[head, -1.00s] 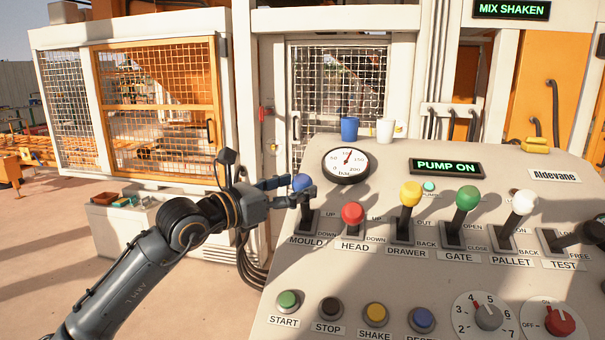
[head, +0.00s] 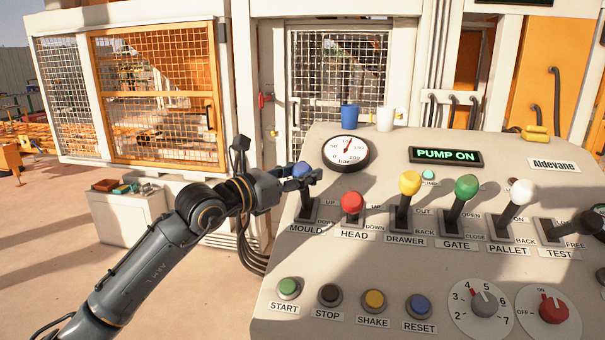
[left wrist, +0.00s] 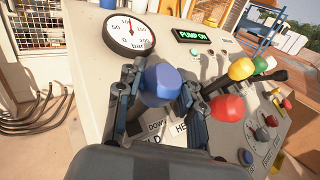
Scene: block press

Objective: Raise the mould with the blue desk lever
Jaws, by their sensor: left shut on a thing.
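The blue-knobbed mould lever (head: 301,169) stands at the left end of the lever row on the desk, behind the MOULD label. Its shaft is close to upright. My left gripper (head: 303,180) is shut on this lever, just at the blue knob. In the left wrist view, the blue knob (left wrist: 161,85) sits between the two dark fingers of the left gripper (left wrist: 157,98). The lever's shaft is mostly hidden there. The mould itself cannot be made out. My right gripper is not in view.
The red head lever (head: 352,203) stands close to the right, followed by yellow, green and white levers. A pressure gauge (head: 346,153) lies just behind. The display (head: 446,155) reads PUMP ON. A blue cup (head: 349,117) and a white cup stand at the desk's back edge.

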